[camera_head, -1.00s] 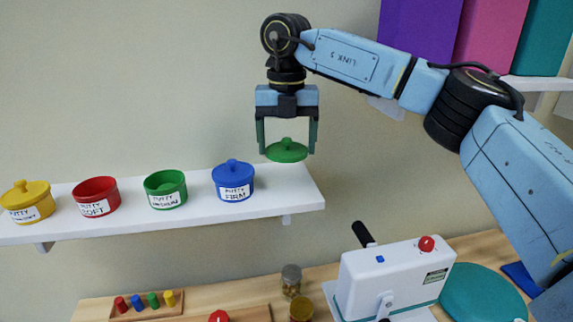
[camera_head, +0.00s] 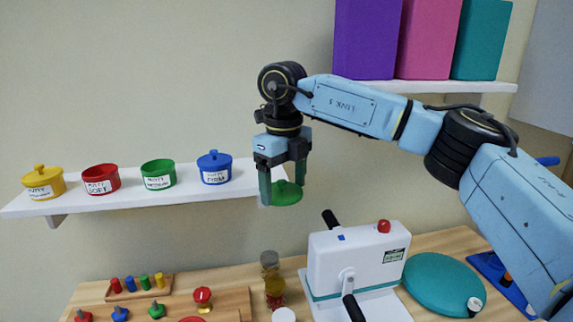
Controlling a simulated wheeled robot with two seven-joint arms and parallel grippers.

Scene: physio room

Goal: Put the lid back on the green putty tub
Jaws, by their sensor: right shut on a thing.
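My right gripper (camera_head: 283,190) is shut on a green lid (camera_head: 287,194) with a small knob. It holds the lid in the air by the right end of the wall shelf (camera_head: 215,190), to the right of the blue tub. The green putty tub (camera_head: 158,176) stands open on the shelf between the red and blue tubs. The red tub (camera_head: 100,180) is also without a lid. The blue tub (camera_head: 214,169) and the yellow tub (camera_head: 43,184) have their lids on. My left gripper is not in view.
Below is a wooden table with a white machine (camera_head: 350,265), a small jar (camera_head: 270,263), a teal disc (camera_head: 445,284) and a peg rack (camera_head: 138,288). An upper shelf (camera_head: 440,86) at the right carries purple, pink and teal blocks. The wall above the tubs is clear.

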